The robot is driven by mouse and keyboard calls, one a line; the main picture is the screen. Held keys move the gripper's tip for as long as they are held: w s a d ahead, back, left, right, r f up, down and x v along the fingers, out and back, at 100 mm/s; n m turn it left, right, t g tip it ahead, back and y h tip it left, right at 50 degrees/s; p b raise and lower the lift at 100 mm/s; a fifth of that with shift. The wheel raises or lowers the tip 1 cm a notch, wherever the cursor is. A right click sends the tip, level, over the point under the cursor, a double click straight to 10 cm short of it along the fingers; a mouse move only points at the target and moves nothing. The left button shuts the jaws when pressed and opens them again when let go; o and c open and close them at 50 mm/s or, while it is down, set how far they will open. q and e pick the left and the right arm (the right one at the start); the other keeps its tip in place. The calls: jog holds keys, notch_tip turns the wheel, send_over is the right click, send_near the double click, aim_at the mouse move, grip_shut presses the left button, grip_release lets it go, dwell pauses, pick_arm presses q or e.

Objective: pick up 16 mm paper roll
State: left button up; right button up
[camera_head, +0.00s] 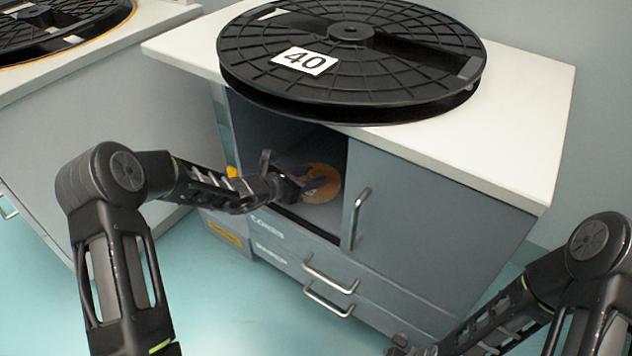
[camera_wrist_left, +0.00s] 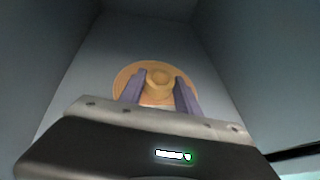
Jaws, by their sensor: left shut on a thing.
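The paper roll (camera_head: 328,172) is a flat orange-tan disc with a raised round hub. It lies on the floor of the open cabinet compartment under the worktop. In the left wrist view the roll (camera_wrist_left: 124,80) shows its hub between two purple-grey fingers. My left gripper (camera_head: 318,184) reaches into the compartment and is shut on the hub, one finger on each side. The roll seems to rest on the compartment floor. My right gripper (camera_head: 410,349) is low at the bottom edge, partly cut off, and its fingers are not clear.
A large black reel marked 40 (camera_head: 350,60) lies on the white worktop (camera_head: 530,120) above. A grey sliding door (camera_head: 430,200) closes the compartment's right side. Drawers with handles (camera_head: 330,280) are below. Another black reel (camera_head: 60,25) is on the left station. Compartment walls are close around the left gripper.

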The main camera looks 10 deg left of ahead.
aim_at(311, 177)
pick_arm(q)
grip_shut()
jog(key=shift+r, duration=0.1)
notch_tip(311, 177, up, 10)
jog(key=p, duration=0.4)
jog(key=shift+p, duration=0.35)
